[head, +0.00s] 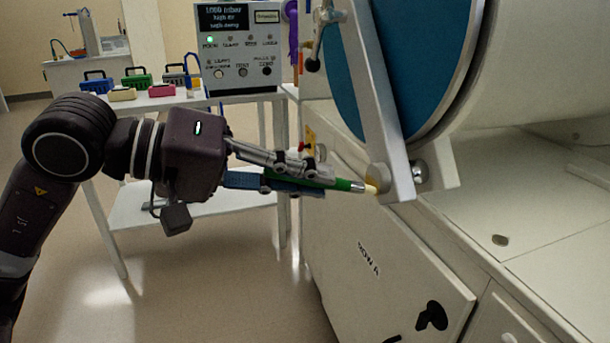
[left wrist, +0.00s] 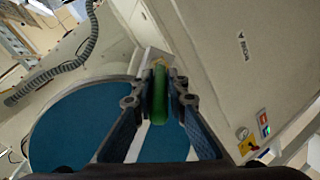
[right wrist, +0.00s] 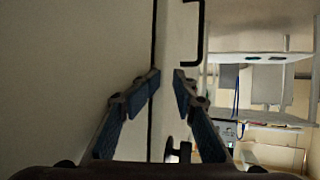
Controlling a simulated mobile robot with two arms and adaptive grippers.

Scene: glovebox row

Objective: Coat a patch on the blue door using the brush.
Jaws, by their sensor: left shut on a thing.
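My left gripper (head: 318,178) is shut on the green-handled brush (head: 342,184). The brush points right, and its pale bristle tip is beside the lower end of the grey bar across the blue door (head: 432,50); I cannot tell whether they touch. The left wrist view shows the green handle (left wrist: 160,95) between the fingers, with the blue door (left wrist: 75,130) beyond. No coated patch can be made out on the blue face. My right gripper (right wrist: 167,85) shows only in the right wrist view, with its fingers apart and nothing between them, in front of a pale surface.
A control box (head: 240,50) with a display stands on a white shelf table behind my left arm. Several small coloured boxes (head: 137,80) sit on that table. A cream cabinet marked ROW A (head: 380,265) is below the door. Open floor lies at lower left.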

